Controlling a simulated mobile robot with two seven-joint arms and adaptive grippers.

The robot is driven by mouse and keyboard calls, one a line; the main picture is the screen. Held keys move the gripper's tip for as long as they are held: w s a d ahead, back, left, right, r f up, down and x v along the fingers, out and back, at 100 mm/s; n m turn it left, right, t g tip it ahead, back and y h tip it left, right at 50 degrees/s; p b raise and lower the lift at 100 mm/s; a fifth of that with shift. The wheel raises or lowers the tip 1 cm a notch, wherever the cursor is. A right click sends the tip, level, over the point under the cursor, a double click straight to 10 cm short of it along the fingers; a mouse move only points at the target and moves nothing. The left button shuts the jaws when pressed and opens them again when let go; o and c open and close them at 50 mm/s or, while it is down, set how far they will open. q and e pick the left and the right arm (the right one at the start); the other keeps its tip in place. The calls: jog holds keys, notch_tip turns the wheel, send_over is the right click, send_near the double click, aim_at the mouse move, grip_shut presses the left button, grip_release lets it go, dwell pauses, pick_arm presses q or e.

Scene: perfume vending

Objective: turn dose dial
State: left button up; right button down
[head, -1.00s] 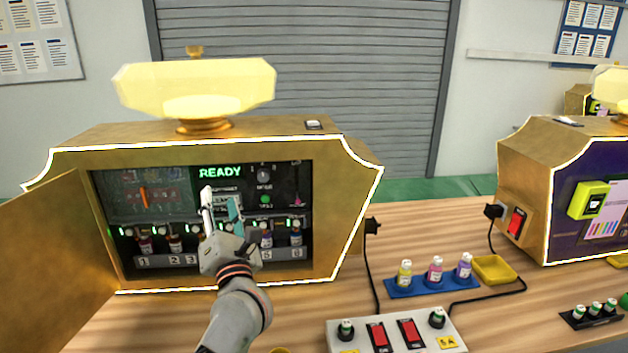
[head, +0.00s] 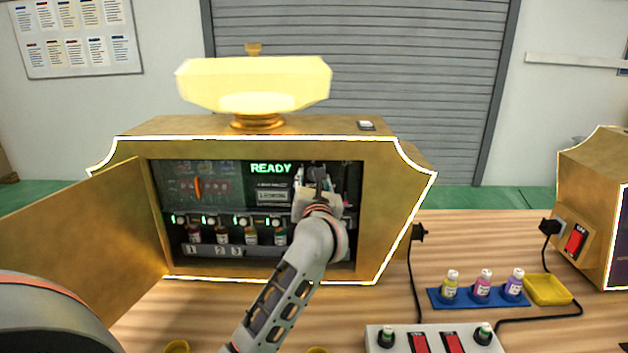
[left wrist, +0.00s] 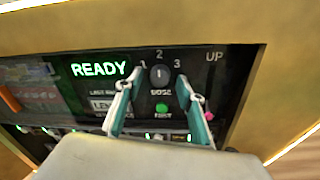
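The dose dial (left wrist: 160,76) is a dark round knob on the black panel, with the marks 1, 2 and 3 around its top. Its pointer seems to face up toward 2. In the left wrist view my left gripper (left wrist: 152,86) is open, with one teal-padded finger on either side of the dial; I cannot tell if they touch it. In the head view my left gripper (head: 318,184) is at the right part of the panel and hides the dial. My right gripper is not in view.
The gold machine (head: 398,220) has its door (head: 85,235) open at left. A green READY display (head: 270,168) is lit. A green button (left wrist: 165,111) and a pink knob (left wrist: 209,114) are near the fingers. Bottles stand below the panel. A power strip (head: 400,335) lies in front.

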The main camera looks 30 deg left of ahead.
pick_arm(q)
jog(key=shift+w+a, duration=0.1)
jog(key=shift+w, duration=0.05)
jog(key=shift+c, duration=0.4)
grip_shut()
